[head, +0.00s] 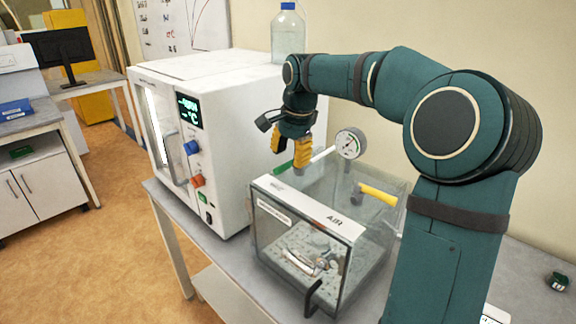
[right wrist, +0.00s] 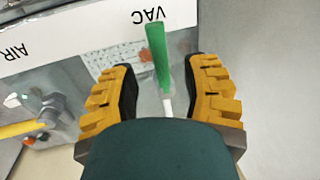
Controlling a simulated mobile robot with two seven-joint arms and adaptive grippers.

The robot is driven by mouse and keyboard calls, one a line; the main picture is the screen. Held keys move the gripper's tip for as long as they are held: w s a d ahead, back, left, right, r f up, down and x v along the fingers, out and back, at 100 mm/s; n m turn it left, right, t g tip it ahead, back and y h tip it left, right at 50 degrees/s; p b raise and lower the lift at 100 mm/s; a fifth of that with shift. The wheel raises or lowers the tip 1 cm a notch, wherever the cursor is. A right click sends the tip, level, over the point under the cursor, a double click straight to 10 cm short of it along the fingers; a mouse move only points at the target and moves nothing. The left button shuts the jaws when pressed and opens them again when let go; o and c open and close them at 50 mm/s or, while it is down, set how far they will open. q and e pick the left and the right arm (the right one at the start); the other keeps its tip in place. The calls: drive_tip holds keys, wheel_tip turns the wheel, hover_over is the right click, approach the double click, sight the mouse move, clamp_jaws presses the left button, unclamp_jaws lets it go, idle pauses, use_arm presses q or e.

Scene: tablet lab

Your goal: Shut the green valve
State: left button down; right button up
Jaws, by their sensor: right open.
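The green valve handle (head: 283,168) sits on top of the clear chamber (head: 262,226), with a white stem behind it. My right gripper (head: 288,158) is above the chamber, pointing down at the green valve. In the right wrist view the green handle (right wrist: 158,58) and its white stem lie between the two yellow fingers (right wrist: 160,85). The fingers are open, with gaps on both sides of the handle. The handle's far end lies by the VAC label (right wrist: 148,16). I cannot tell the exact height of the fingers over it. My left gripper is not in view.
A yellow valve handle (head: 378,195) is on the chamber's right side, with a pressure gauge (head: 350,143) behind. A white oven (head: 222,128) with blue and orange knobs stands close on the left, a bottle (head: 288,32) on top. Metal parts lie inside the chamber.

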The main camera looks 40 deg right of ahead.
sight(289, 166)
drive_tip(key=shift+w+f, duration=0.15)
drive_tip(key=shift+f, duration=0.55)
drive_tip(key=shift+w+f, duration=0.15)
drive_tip(key=shift+f, duration=0.55)
clamp_jaws()
